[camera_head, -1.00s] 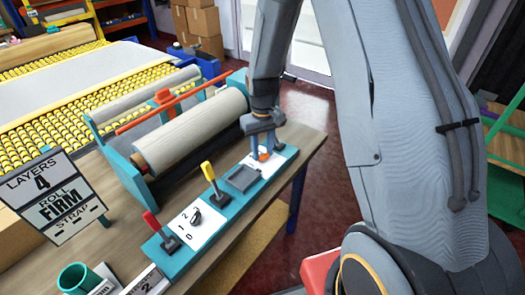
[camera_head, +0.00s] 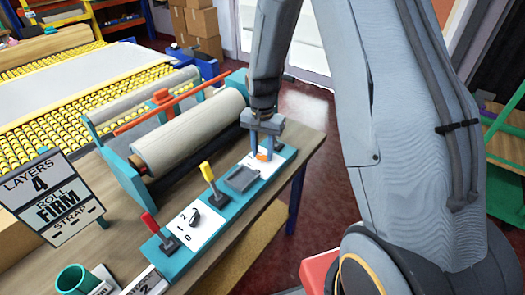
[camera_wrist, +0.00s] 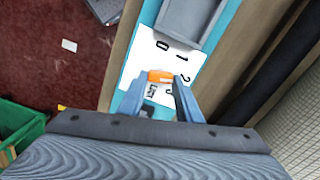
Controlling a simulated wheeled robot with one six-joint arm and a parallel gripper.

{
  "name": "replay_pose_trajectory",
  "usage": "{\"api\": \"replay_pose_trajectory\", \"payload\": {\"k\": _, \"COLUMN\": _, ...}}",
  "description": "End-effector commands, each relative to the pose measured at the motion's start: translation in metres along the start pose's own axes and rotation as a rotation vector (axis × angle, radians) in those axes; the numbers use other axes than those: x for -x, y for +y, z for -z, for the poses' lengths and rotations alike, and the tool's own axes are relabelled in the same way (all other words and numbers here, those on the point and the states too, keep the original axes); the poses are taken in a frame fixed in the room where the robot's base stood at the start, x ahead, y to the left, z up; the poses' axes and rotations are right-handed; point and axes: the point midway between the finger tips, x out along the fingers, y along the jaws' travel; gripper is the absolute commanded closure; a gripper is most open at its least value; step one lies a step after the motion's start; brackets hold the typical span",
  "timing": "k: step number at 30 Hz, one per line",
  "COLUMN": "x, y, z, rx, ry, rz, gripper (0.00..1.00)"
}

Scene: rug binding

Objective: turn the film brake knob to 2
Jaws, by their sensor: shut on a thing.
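An orange knob (camera_head: 263,155) sits on a white numbered plate (camera_head: 272,165) at the far end of a teal control strip. My gripper (camera_head: 266,152) points down over it and is shut on it. In the wrist view the orange knob (camera_wrist: 160,76) lies between the two blue-grey fingers of my gripper (camera_wrist: 162,82). The white plate (camera_wrist: 138,62) shows a 0 and a 2 around the knob, partly hidden by the fingers. A black knob (camera_head: 195,217) stands on another numbered plate at the near end. No readable label shows which knob is the film brake.
A yellow lever (camera_head: 209,173), a red lever (camera_head: 152,224) and a grey box (camera_head: 241,178) stand on the same strip. A roller (camera_head: 190,132) in a teal frame is behind it. A sign (camera_head: 52,197) reads layers 4, roll firm. A teal cup (camera_head: 76,279) stands at the near left.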

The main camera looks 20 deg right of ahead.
Motion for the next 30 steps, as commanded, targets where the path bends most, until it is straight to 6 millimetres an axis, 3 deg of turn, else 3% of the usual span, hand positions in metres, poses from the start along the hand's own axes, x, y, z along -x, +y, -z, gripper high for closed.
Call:
{"api": "replay_pose_trajectory", "payload": {"k": 22, "x": 0.0011, "y": -0.0002, "z": 0.0010, "rx": -0.093, "ry": 0.002, "rz": 0.002, "gripper": 0.91}}
{"api": "replay_pose_trajectory", "payload": {"k": 23, "x": 0.0011, "y": -0.0002, "z": 0.0010, "rx": -0.093, "ry": 0.003, "rz": 0.002, "gripper": 0.67}}
{"api": "replay_pose_trajectory", "payload": {"k": 24, "x": 0.0012, "y": -0.0003, "z": 0.0010, "rx": -0.093, "ry": 0.003, "rz": 0.002, "gripper": 0.60}}
{"api": "replay_pose_trajectory", "payload": {"k": 26, "x": 0.0010, "y": -0.0002, "z": 0.0009, "rx": -0.092, "ry": 0.002, "rz": 0.002, "gripper": 0.50}}
{"api": "replay_pose_trajectory", "payload": {"k": 30, "x": 0.0006, "y": 0.0000, "z": 0.0005, "rx": -0.092, "ry": 0.001, "rz": 0.001, "gripper": 0.50}}
